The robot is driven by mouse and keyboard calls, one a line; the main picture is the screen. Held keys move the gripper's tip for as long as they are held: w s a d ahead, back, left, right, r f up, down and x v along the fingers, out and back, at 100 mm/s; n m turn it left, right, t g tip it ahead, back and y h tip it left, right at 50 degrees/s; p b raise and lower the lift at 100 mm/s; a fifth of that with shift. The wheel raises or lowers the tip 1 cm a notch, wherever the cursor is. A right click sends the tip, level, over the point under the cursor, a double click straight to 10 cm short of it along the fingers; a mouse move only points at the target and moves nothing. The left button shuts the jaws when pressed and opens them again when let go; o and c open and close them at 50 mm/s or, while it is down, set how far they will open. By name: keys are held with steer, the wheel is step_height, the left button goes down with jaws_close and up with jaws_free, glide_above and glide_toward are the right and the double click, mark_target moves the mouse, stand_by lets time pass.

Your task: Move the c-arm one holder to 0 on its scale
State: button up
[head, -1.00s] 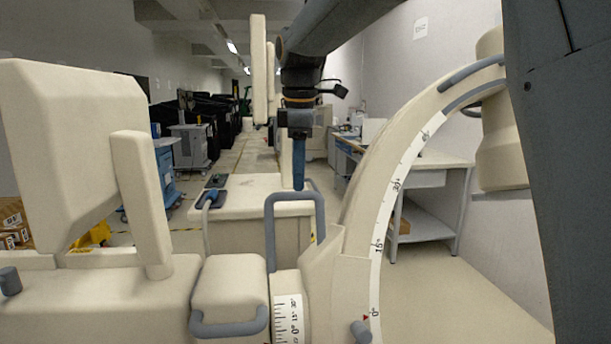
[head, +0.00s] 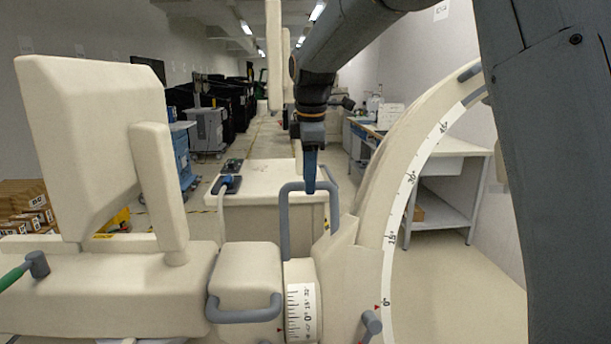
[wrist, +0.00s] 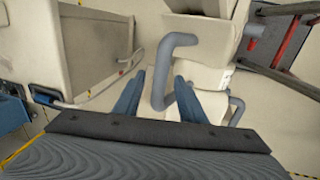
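The cream c-arm (head: 385,190) curves up at the right in the head view. Its arc scale (head: 393,240) has a red mark beside 0. The holder at its foot carries a small curved scale (head: 301,308) with a red mark at its lower left edge; the exact reading is too small to tell. A grey U-shaped handle (head: 285,235) stands up from the holder and also shows in the wrist view (wrist: 161,85). My gripper (head: 310,188) is at the top of this handle. In the wrist view its blue fingers (wrist: 158,80) are apart, with the handle's bar between them; contact is not visible.
Another grey handle (head: 245,314) is on the cream block at left. A grey knob (head: 371,323) sits by the arc's foot. A cream covered cart (head: 265,190) stands behind, and a side table (head: 440,190) at right. Floor is clear at lower right.

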steer(key=shift+f, duration=0.2)
steer(key=shift+c, duration=0.2)
jaws_close()
steer(key=shift+a, duration=0.1)
